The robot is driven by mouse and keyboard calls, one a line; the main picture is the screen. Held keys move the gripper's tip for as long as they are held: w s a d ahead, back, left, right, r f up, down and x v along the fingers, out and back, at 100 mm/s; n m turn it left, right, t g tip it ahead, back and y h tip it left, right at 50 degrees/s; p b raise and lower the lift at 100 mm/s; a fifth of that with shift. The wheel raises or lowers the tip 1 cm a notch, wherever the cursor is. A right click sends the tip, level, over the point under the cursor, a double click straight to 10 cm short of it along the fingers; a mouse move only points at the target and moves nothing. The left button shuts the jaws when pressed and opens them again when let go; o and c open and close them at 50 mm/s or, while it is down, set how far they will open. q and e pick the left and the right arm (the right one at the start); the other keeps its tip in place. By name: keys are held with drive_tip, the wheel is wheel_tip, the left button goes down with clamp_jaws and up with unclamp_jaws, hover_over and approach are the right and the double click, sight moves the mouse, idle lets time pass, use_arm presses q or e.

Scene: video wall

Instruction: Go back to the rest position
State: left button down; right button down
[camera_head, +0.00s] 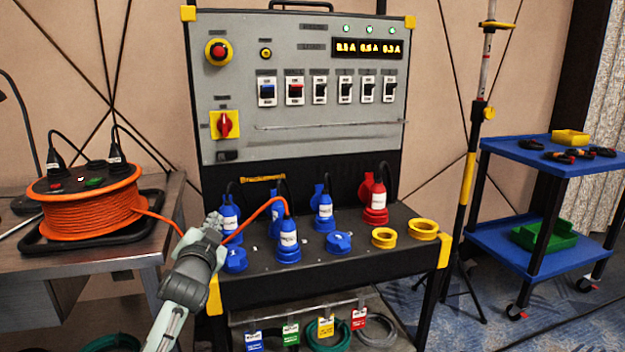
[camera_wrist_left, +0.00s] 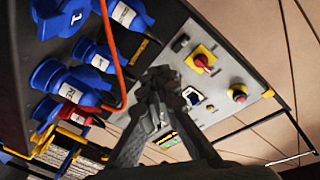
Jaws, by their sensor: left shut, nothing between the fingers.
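My left gripper (camera_head: 212,224) is shut and empty. It hangs in front of the left end of the power panel's shelf (camera_head: 330,258), beside the blue plugs. In the left wrist view its fingers (camera_wrist_left: 160,78) are closed together, with the panel front (camera_wrist_left: 215,112) behind them. A blue plug (camera_head: 288,243) with an orange cable stands upright in the shelf, to the right of the gripper. The orange cable passes close behind the gripper. My right gripper is not in view.
An orange cable reel (camera_head: 90,212) stands on a metal table (camera_head: 150,240) at the left. Other blue plugs (camera_head: 323,210), a red plug (camera_head: 375,200) and yellow rings (camera_head: 423,229) are on the shelf. A blue cart (camera_head: 545,245) and a tripod pole (camera_head: 468,175) stand at the right.

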use_arm(q)
drive_tip(key=s+a+f+n+g, duration=0.2)
drive_tip(key=s+f+g, duration=0.2)
drive_tip(key=s+f, duration=0.7)
drive_tip(key=s+a+f+n+g, duration=0.15)
drive_tip(key=s+f+g, duration=0.4)
drive_tip(key=f, duration=0.95)
drive_tip(key=s+f+g, duration=0.1)
drive_tip(key=s+f, duration=0.3)
drive_tip(key=s, duration=0.4)
drive_tip(key=s+a+f+n+g, duration=0.1)
drive_tip(key=s+f, duration=0.3)
drive_tip(key=s, duration=0.5)
drive_tip(key=s+f+n+g, duration=0.1)
drive_tip(key=s+f+g, duration=0.2)
drive_tip(key=s, duration=0.6)
wheel_tip(320, 180, down, 2)
drive_tip(key=shift+a+f, duration=0.1)
drive_tip(key=shift+a, duration=0.3)
